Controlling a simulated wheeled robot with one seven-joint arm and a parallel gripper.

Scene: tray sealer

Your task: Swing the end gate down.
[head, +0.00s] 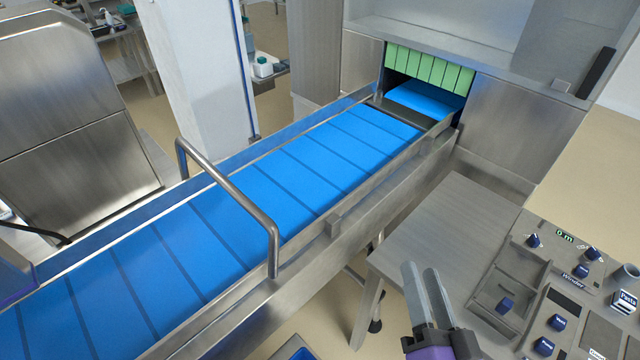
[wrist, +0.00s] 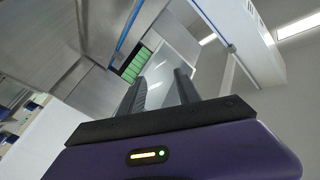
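A bent steel tube bar (head: 232,190), which looks like the end gate, stands as a hoop across the blue conveyor belt (head: 245,215). Its near leg comes down at the belt's near side rail and its far leg at the far rail. My gripper (head: 420,270) is right of the bar and well apart from it, in front of the grey side table. In the wrist view my gripper's two dark fingers (wrist: 158,80) stand apart with nothing between them. The bar does not show clearly in the wrist view.
The belt runs up to a machine opening with green strip curtains (head: 430,68), also visible in the wrist view (wrist: 136,63). A grey table (head: 450,225) with a control panel (head: 560,290) is at the right. A white column (head: 200,70) stands behind the belt.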

